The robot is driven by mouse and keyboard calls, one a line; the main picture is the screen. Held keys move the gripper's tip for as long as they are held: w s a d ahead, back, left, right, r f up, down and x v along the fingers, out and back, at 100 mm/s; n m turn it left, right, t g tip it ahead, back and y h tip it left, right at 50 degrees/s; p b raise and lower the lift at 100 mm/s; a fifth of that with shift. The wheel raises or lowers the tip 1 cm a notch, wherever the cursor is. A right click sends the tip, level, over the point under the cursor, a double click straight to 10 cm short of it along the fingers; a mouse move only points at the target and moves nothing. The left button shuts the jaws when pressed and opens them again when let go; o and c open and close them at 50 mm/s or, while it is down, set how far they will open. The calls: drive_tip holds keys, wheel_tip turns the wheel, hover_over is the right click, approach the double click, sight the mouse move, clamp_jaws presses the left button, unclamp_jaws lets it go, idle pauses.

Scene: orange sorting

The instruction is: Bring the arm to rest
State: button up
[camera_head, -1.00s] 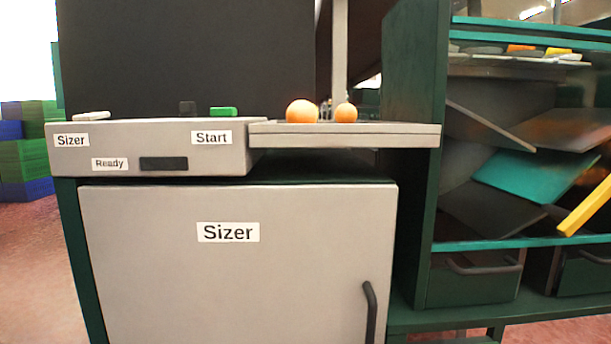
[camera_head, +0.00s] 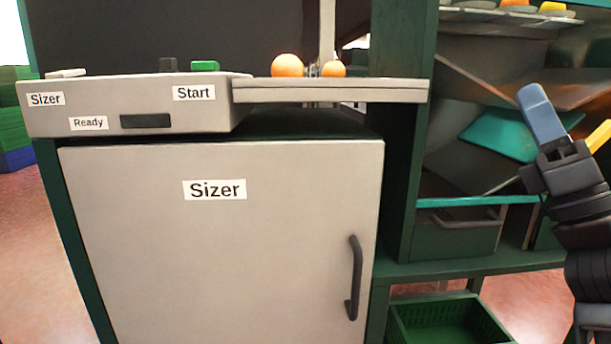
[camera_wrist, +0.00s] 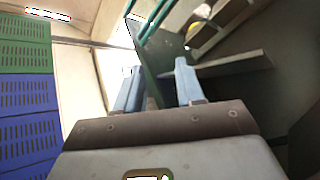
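My gripper (camera_head: 537,98) is at the right of the head view, raised in front of the chute rack, its blue fingers pointing up. In the wrist view my gripper (camera_wrist: 158,75) shows two blue fingers apart, with nothing held between them. The black wrist and arm run down to the lower right corner of the head view.
The grey sizer (camera_head: 110,220) carries a tray (camera_head: 330,92) with two oranges (camera_head: 287,66). A green crate (camera_head: 450,318) is low down. Blue and green crates (camera_wrist: 25,90) show in the wrist view.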

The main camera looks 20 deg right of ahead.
drive_tip(key=s+a+f+m+g+h, duration=0.35)
drive_tip(key=a+f+m, duration=0.35)
drive_tip(key=f+m, duration=0.4)
drive_tip(key=s+a+f+m+g+h, duration=0.2)
drive_tip(key=s+a+f+m+h, duration=0.15)
drive_tip(key=a+f+m, duration=0.6)
drive_tip(key=s+a+f+m+g+y, duration=0.4)
drive_tip(key=s+f, duration=0.3)
drive_tip(key=s, duration=0.4)
drive_tip(key=s+a+f+m+g+y, duration=0.1)
drive_tip(key=s+f+m+g+y, duration=0.25)
drive_tip(key=s+f+m, duration=0.55)
wheel_tip(320, 180, up, 34)
drive_tip(key=s+n+p, duration=0.2)
drive_tip(key=n+p, duration=0.1)
drive_tip(key=p, duration=2.9)
drive_tip(key=shift+f+g+h, duration=0.25)
drive_tip(key=shift+g+h, duration=0.15)
drive_tip(key=shift+h, duration=0.05)
